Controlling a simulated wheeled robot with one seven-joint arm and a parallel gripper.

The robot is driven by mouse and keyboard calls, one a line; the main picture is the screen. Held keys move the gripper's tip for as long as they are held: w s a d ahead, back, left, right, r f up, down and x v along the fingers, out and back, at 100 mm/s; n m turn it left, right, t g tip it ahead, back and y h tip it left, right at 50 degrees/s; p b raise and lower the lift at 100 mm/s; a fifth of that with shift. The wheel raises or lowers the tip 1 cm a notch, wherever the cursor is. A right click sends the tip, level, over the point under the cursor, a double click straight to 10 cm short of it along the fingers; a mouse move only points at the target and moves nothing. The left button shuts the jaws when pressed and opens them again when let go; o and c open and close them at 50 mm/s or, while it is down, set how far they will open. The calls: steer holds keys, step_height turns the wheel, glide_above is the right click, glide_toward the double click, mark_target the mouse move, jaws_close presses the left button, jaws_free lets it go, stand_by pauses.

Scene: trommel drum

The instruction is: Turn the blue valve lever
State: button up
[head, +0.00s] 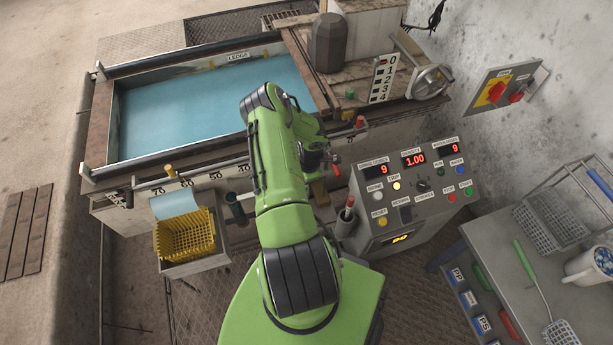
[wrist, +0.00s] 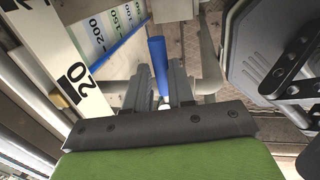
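The blue valve lever (wrist: 157,62) shows in the wrist view as a straight blue bar. It runs lengthwise between the two dark fingers of my gripper (wrist: 161,82), and its far end reaches past the fingertips. The fingers lie close on either side of the bar; I cannot tell whether both touch it. A small white tip shows at the bar's near end, between the fingers. In the head view my green arm reaches over the front edge of the water tank and hides the blue lever.
The blue water tank (head: 130,163) lies behind my arm. A control panel (head: 415,198) with lit displays stands right of it. A yellow basket (head: 184,240) sits at left. In the wrist view a numbered scale (wrist: 84,80) is at left and a grey perforated part (wrist: 275,60) at right.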

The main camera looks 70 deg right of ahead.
steer(key=o, duration=0.3)
steer(key=shift+o, duration=0.2)
steer(key=shift+r, duration=0.1)
step_height(320, 180, up, 15)
steer(key=s+a+p, duration=0.2)
steer(key=p, duration=0.2)
steer(key=shift+a+r+p, duration=0.15)
steer(key=shift+p, duration=0.15)
